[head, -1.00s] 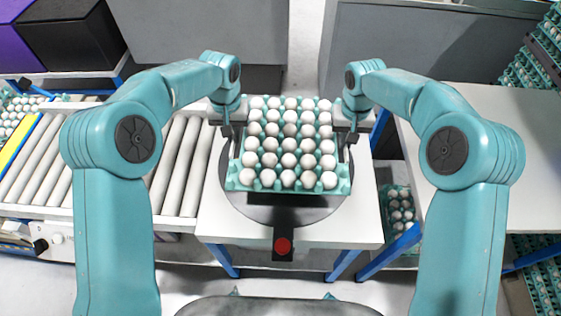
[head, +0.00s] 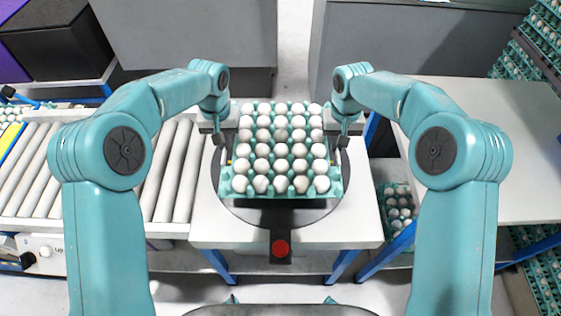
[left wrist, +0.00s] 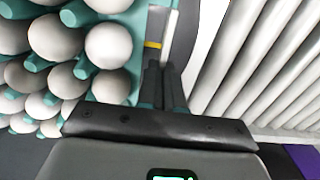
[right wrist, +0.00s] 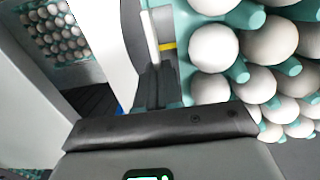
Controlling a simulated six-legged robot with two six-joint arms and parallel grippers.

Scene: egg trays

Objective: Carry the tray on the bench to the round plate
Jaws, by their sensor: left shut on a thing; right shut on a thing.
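The teal tray (head: 282,197), full of white eggs, is level over the dark round plate (head: 281,216). I cannot tell whether its underside touches the plate. My left gripper (head: 222,142) is shut on the tray's left side, and my right gripper (head: 341,142) is shut on its right side. In the left wrist view, the fingers (left wrist: 162,88) are close together beside the tray (left wrist: 133,55). In the right wrist view, the fingers (right wrist: 155,88) are also close together beside the tray (right wrist: 186,62). The eggs sit in rows, and the tray hides the plate's middle.
The plate is on a white stand (head: 215,232) with a red button (head: 281,248) in front. A roller conveyor (head: 170,170) lies to the left. A bare white bench (head: 500,150) is at right, with stacked egg trays (head: 538,45) behind it and another tray (head: 400,205) low beside it.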

